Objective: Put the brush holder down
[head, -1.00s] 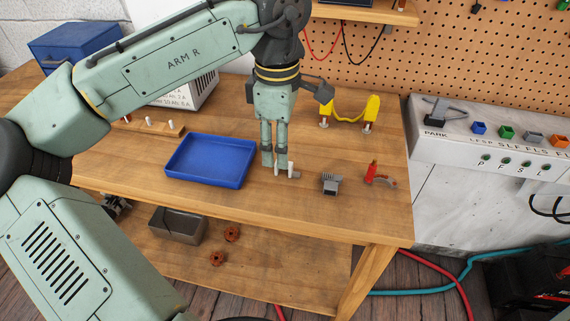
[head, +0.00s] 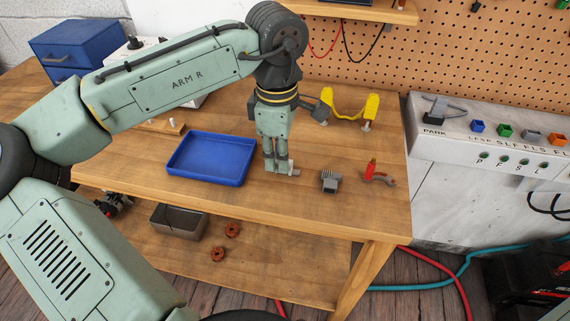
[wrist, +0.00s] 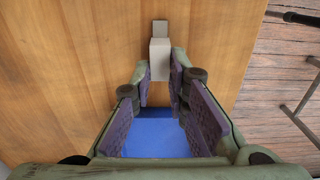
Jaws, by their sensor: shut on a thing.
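My gripper (head: 276,170) points down over the wooden table, just right of the blue tray. It is shut on the brush holder (head: 294,171), a small pale grey block that sticks out to the right of the fingertips in the head view. In the wrist view the brush holder (wrist: 160,52) shows as a blocky pale piece with a narrower grey end, between the tips of my gripper (wrist: 161,75). It is low, at or very near the tabletop; I cannot tell whether it touches. The fingers hide part of it.
The blue tray (head: 168,170) is empty, left of the gripper. A grey finned part (head: 330,181) and a red-handled tool (head: 372,171) lie to the right. A yellow stand (head: 352,106) is behind. Bare tabletop (head: 300,205) lies in front.

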